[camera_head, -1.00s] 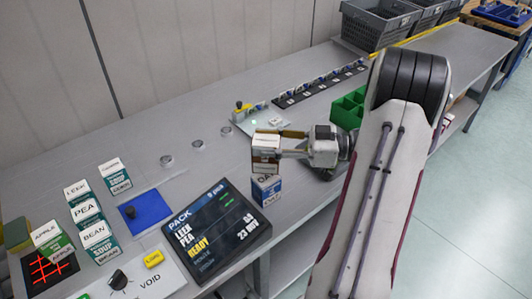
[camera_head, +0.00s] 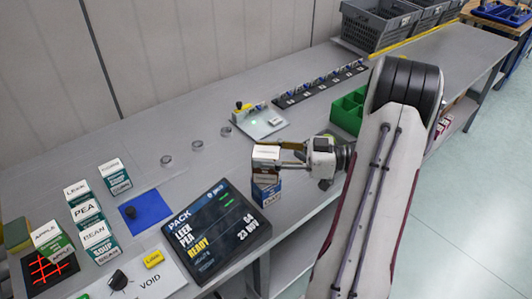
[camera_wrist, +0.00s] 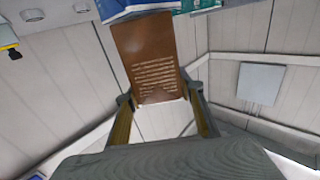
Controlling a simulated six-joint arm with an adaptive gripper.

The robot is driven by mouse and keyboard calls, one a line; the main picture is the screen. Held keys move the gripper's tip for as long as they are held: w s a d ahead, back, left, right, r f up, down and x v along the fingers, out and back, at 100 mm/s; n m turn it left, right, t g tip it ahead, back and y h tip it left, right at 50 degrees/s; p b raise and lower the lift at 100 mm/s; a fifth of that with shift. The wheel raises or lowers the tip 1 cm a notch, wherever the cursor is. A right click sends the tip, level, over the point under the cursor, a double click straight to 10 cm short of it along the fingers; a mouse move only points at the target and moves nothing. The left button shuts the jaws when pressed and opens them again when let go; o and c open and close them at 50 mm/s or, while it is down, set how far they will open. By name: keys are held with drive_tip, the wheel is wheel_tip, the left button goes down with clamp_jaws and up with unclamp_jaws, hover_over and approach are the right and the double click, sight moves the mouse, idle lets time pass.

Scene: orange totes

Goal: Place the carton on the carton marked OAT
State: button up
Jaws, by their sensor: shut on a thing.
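The held carton (camera_head: 264,163), brown with a white top, is upright directly over the carton marked OAT (camera_head: 268,193), which is blue and white and stands near the table's front edge. The held carton hides the top of the OAT carton, and I cannot tell for certain whether the two touch. My gripper (camera_head: 282,155) is shut on the held carton from its right side. In the wrist view the brown printed face of the held carton (camera_wrist: 152,60) shows between the two fingers, with a blue and white carton (camera_wrist: 135,8) at the top edge.
A dark display screen (camera_head: 215,232) lies left of the OAT carton. Several soup cartons (camera_head: 88,212) stand at the left around a blue mat (camera_head: 146,210). A green divided bin (camera_head: 348,110) is behind my gripper. The table behind the cartons is mostly clear.

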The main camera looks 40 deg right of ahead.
drive_tip(key=shift+f, duration=0.1)
drive_tip(key=o, duration=1.4)
drive_tip(key=shift+o, duration=0.2)
drive_tip(key=v, duration=1.2)
drive_tip(key=shift+r, duration=0.2)
